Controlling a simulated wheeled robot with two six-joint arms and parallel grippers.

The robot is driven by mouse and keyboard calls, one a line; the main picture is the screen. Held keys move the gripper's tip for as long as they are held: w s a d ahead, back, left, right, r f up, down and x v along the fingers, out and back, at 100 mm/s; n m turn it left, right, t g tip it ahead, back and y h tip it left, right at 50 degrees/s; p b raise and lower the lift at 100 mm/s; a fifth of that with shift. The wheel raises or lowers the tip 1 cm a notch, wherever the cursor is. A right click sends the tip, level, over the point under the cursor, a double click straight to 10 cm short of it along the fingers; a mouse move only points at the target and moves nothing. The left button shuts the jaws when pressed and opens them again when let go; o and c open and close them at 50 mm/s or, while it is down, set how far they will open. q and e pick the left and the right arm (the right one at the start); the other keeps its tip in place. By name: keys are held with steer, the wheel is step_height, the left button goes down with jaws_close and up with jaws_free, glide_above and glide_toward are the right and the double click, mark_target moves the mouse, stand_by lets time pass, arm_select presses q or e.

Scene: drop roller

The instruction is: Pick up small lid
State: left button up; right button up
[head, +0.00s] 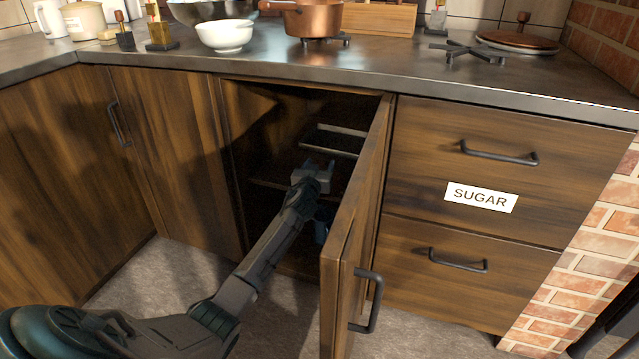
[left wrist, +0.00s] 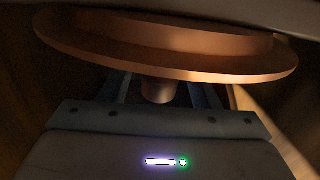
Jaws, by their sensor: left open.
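A round copper-brown lid (left wrist: 150,50) fills the upper part of the left wrist view, with its short round knob (left wrist: 158,91) toward my gripper. My left gripper (head: 318,166) reaches through the open cupboard into its dark inside. Its fingers (left wrist: 160,94) are open, one on each side of the knob in the left wrist view, with gaps showing. I cannot tell how deep the knob sits between them. I cannot make out this lid clearly in the head view. My right gripper is not in view.
The open cupboard door (head: 352,235) stands close to the right of my left arm. A dark rack (head: 335,141) is inside the cupboard. A copper pot (head: 313,20), a white bowl (head: 224,36) and a larger lid (head: 517,43) are on the worktop (head: 400,66).

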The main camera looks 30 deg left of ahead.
arm_select(q)
steer(key=shift+x, duration=0.85)
jaws_close()
